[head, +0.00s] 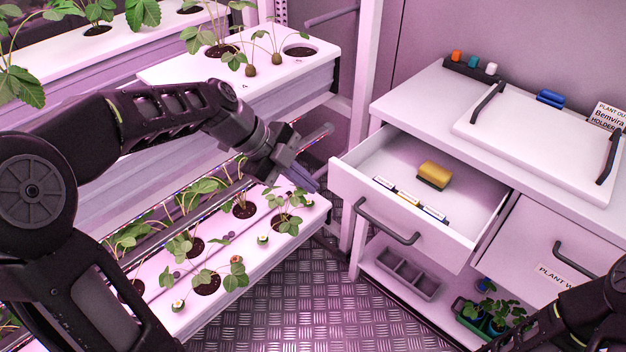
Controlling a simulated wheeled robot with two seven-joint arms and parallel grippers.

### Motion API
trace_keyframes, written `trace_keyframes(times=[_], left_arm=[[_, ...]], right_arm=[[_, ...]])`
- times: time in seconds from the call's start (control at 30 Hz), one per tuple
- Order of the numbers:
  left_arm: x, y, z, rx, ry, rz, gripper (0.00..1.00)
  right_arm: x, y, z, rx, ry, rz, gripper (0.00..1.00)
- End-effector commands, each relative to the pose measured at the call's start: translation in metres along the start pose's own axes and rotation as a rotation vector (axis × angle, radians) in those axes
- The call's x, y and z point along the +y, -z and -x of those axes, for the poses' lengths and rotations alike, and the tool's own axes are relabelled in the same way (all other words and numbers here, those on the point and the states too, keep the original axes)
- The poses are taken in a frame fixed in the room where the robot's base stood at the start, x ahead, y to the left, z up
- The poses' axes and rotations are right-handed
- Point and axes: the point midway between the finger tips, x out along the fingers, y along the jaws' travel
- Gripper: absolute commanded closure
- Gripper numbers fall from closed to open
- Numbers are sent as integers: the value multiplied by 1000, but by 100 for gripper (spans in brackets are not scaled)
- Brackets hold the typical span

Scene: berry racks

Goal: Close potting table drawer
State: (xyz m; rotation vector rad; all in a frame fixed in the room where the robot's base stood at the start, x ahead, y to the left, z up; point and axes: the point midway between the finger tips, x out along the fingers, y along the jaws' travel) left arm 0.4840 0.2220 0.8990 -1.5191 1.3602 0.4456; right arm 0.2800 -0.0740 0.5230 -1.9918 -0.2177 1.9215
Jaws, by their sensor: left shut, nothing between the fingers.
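The potting table (415,98) stands at the right with a white top. Its left drawer (375,216) is pulled out, with a dark bar handle (388,222) on its front. Inside the drawer lie a yellow and brown sponge (434,175) and several small labelled strips (410,199). My left gripper (312,186) is shut and empty, just left of the open drawer's front and apart from it, above the lower planter's end. My right arm shows at the lower right corner; its fingertips are out of view.
A second drawer (540,245) at the right is closed. A white lidded board with handles (540,135) lies on the tabletop. Planter racks with strawberry plants (300,72) fill the left. A grey tray (408,275) and potted plants (490,310) sit below. The metal floor (310,300) is clear.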

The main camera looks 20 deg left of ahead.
Motion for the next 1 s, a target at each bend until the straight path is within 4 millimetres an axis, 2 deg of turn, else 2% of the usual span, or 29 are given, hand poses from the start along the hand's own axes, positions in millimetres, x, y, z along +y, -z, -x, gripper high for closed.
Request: trace_keyframes(times=[0.47, 0.53, 0.7, 1.0], left_arm=[[-2, 2, -88, 4, -2, 0, 100], [-16, 2, -91, 3, 0, -2, 100], [-32, 2, -100, 2, 1, -1, 100], [-36, 0, -103, -1, 0, 0, 100]], right_arm=[[-3, 0, 7, 0, 0, 0, 65], [-4, 0, 11, 0, 0, -1, 65], [-6, 0, 15, 0, 0, -1, 65], [-6, 0, 15, 0, 0, -1, 65]])
